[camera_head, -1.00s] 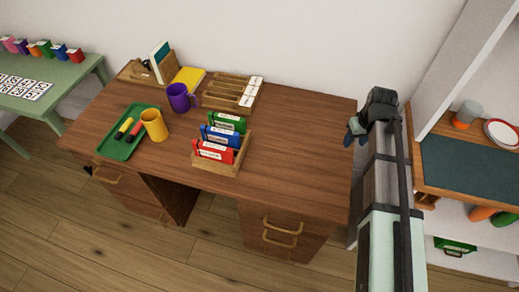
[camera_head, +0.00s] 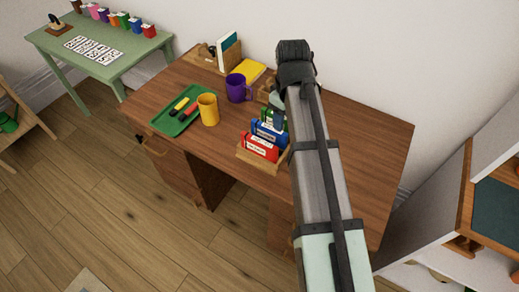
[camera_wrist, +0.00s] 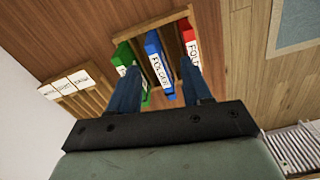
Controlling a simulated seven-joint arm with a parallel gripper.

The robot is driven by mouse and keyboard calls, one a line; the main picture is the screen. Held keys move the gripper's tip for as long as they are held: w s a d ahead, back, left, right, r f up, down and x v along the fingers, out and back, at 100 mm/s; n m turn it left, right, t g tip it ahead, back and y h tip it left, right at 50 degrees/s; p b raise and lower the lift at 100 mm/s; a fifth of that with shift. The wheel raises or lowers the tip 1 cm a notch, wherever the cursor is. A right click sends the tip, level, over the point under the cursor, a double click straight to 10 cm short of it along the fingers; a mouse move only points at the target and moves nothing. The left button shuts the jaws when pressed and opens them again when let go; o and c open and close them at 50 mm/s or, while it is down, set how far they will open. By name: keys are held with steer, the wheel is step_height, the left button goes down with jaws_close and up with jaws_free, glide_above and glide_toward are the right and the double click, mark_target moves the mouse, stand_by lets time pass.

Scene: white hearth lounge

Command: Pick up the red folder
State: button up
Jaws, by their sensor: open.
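The red folder (camera_head: 261,146) stands at the front of a wooden rack (camera_head: 262,165) on the brown desk (camera_head: 368,150), with a blue folder (camera_head: 268,133) behind it and a green folder behind that, partly hidden by my arm. In the wrist view the red folder (camera_wrist: 188,34) is at the right, the blue folder (camera_wrist: 158,62) in the middle and the green folder (camera_wrist: 122,55) at the left. My gripper (camera_wrist: 160,85) is open, its two blue fingers spread apart toward the rack. The right finger overlaps the lower red folder, the left one the green folder. I cannot tell whether they touch.
A green tray (camera_head: 160,121) with markers, a yellow mug (camera_head: 208,109) and a purple mug (camera_head: 239,88) stand left of the rack. A wooden sorter with white labels (camera_wrist: 69,83) is beside it. The desk's right side is clear.

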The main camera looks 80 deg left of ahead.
step_height(320, 180, up, 2)
steer(key=n, duration=0.2)
glide_above(259, 140)
steer(key=shift+f, duration=6.65)
jaws_close()
